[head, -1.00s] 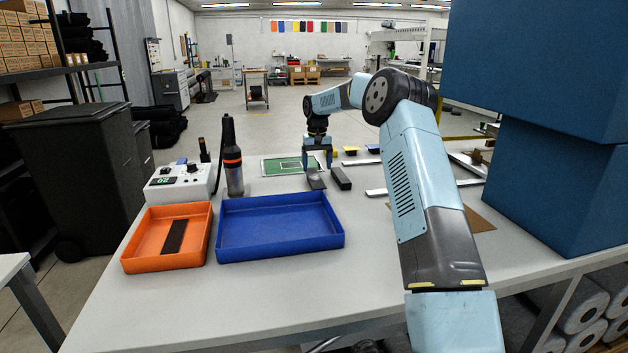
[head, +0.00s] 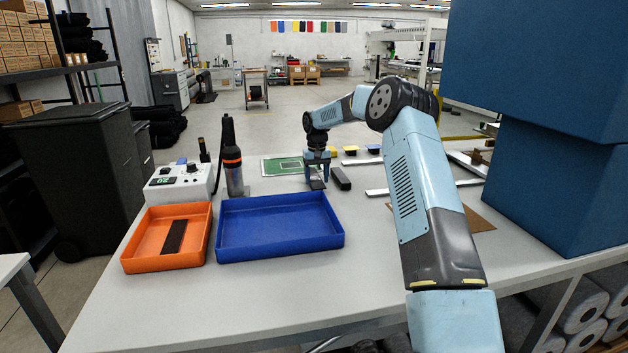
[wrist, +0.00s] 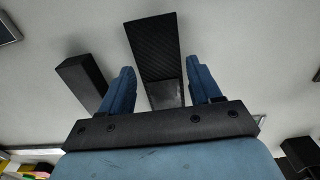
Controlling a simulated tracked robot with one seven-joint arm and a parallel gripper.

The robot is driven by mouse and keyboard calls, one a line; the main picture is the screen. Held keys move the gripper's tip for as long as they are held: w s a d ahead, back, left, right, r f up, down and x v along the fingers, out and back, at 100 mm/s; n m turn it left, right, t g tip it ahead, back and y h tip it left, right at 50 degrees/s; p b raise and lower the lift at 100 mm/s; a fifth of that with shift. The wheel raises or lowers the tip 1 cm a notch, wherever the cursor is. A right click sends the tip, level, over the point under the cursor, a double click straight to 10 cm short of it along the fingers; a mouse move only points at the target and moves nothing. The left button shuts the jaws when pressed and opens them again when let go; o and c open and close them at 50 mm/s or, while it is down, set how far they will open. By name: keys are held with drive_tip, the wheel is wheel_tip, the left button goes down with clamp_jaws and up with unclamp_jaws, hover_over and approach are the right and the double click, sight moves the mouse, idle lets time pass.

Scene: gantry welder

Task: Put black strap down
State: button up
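My gripper (head: 317,176) is at the back of the table, pointing down, behind the blue tray. In the wrist view its two blue fingers (wrist: 160,68) are apart. A flat black strap (wrist: 152,45) with a ribbed surface lies between and beyond them, with a gap at the left finger; contact at the right finger is unclear. In the head view this strap (head: 317,185) is partly hidden by the gripper. A second dark piece, a black block (head: 341,178), lies just right and also shows in the wrist view (wrist: 82,82). Another black strip (head: 174,237) lies in the orange tray.
The orange tray (head: 140,266) and blue tray (head: 280,246) stand at the front left. A white control box (head: 178,183) and dark bottle (head: 234,175) stand behind them. A green board (head: 280,167) is left of the gripper. Blue boxes (head: 550,190) stand on the right.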

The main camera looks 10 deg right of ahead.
drive_tip(key=c, duration=0.8)
